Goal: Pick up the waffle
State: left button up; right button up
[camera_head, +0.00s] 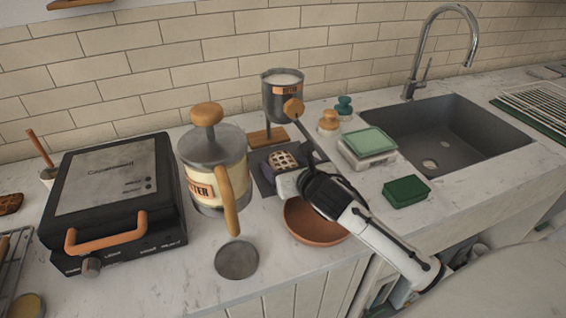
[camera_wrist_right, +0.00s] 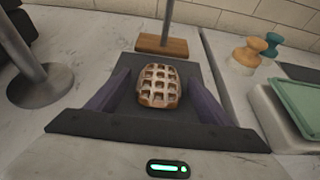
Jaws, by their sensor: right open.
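The waffle (camera_head: 284,160) is golden brown with a grid of square pockets. It sits on a dark flat tray (camera_head: 263,184) below the metal dispenser. In the right wrist view the waffle (camera_wrist_right: 159,85) is near the middle, between the two purple fingers of my right gripper (camera_wrist_right: 158,78). The fingers are apart, with a visible gap on each side of the waffle. In the head view my right gripper (camera_head: 277,165) reaches in from the lower right and partly hides the tray. My left gripper is not in view.
A batter jug (camera_head: 215,165) stands left of the tray, beside the black waffle maker (camera_head: 115,195). A metal dispenser (camera_head: 283,98) rises on a wooden base behind. A terracotta bowl (camera_head: 315,225) sits under my right arm. Boxes with green tops and a sink (camera_head: 440,135) are right.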

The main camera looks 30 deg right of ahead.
jog(key=shift+w, duration=0.1)
jog(key=c, duration=1.1)
jog(key=shift+r, duration=0.1)
